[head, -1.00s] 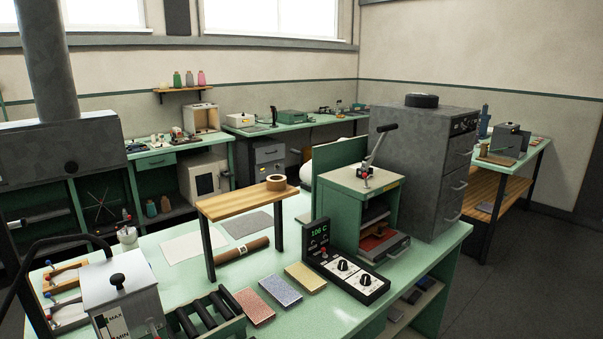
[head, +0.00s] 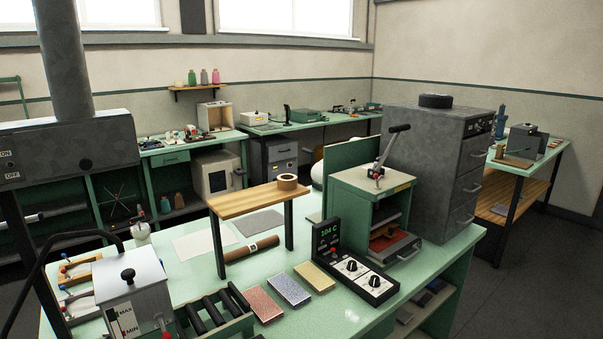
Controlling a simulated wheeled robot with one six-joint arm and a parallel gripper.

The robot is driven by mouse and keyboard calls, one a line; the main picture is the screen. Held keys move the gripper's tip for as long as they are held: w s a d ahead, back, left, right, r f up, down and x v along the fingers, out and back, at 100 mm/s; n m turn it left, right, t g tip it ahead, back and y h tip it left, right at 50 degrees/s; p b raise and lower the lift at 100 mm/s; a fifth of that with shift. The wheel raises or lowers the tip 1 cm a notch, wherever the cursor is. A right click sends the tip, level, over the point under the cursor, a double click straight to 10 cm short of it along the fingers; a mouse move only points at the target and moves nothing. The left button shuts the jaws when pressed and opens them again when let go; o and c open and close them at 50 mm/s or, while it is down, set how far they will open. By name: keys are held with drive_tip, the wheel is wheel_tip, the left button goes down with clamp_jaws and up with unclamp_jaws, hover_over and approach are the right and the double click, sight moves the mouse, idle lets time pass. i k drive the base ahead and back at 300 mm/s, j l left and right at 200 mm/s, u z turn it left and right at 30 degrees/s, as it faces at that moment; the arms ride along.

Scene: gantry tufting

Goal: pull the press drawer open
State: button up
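The press is a green box (head: 353,208) on the right part of the green bench, with a raised lever (head: 390,150) on top and an open front. Its drawer (head: 402,250) is low in that opening, with a grey front and a handle facing right and toward me. A red-brown surface (head: 385,240) shows just behind the drawer front. How far the drawer stands out is hard to tell. My gripper is not in view, and nothing is seen touching the drawer.
A control box (head: 345,265) reading 104 C stands left of the drawer. A grey cabinet (head: 432,170) stands close behind and right of the press. Colored card-like blocks (head: 288,289) and a small wooden stand (head: 258,199) are farther left. Floor (head: 520,280) is clear at right.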

sight(384, 250)
drive_tip(key=z, duration=0.1)
drive_tip(key=i+l, duration=0.25)
drive_tip(key=i, duration=0.2)
drive_tip(key=i+l+z, duration=0.1)
drive_tip(key=i+l, duration=0.15)
drive_tip(key=i, duration=0.2)
drive_tip(key=i+l, duration=0.25)
drive_tip(key=i, duration=0.2)
drive_tip(key=z, duration=0.05)
